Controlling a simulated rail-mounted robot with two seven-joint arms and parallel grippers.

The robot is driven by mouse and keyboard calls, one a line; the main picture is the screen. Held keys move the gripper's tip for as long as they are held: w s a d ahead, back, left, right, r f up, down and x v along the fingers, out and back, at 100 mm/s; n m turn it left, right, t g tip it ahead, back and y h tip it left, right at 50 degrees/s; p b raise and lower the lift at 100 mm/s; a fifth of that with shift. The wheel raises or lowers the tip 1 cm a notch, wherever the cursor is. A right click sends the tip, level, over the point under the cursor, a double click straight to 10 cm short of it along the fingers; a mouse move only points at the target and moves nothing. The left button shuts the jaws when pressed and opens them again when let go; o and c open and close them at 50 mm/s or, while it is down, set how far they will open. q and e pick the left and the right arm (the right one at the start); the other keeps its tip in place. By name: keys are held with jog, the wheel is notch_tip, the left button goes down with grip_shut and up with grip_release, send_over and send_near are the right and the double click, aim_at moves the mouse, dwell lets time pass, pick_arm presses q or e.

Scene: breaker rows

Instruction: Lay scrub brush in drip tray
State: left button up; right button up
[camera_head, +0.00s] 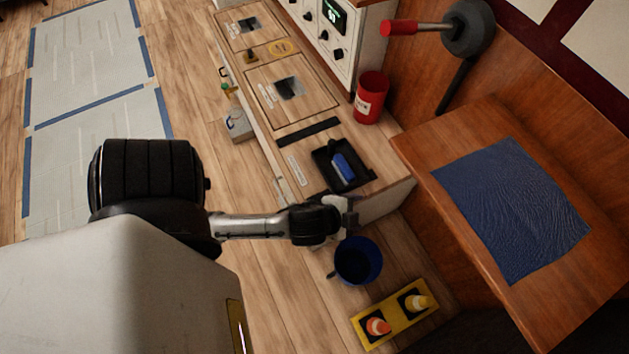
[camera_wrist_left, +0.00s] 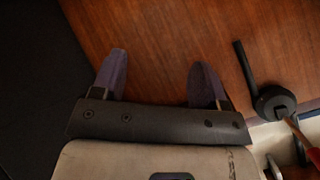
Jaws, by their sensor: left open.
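The black drip tray (camera_head: 366,174) sits near the end of the wooden counter in the head view. A blue scrub brush (camera_head: 343,167) lies inside it, apparently within the rim; its bristles are hard to make out. My left gripper (camera_head: 350,205) is just beyond the tray's near side, by the counter's end, apart from the brush. In the left wrist view the two fingers of this gripper (camera_wrist_left: 158,78) are spread wide with nothing between them. The brush and tray do not show in that view. My right gripper is not in view.
A blue bucket (camera_head: 358,261) and a yellow base with small cones (camera_head: 393,313) stand on the floor below the gripper. A red can (camera_head: 370,97) is on the counter. A wooden table with a blue cloth (camera_head: 512,208) is to the right.

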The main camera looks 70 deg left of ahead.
pick_arm(q)
jog(key=s+d+f+n+g+h, duration=0.1)
jog(key=s+d+n+g, duration=0.1)
jog(key=s, duration=0.3)
jog(key=s+d+f+n+g+h, duration=0.1)
jog(key=s+f+n+g, duration=0.1)
jog(key=s+g, duration=0.2)
jog(key=shift+s+d+f+g+h, duration=0.15)
jog(key=shift+s+d+g+h, duration=0.2)
jog(key=shift+s, duration=0.7)
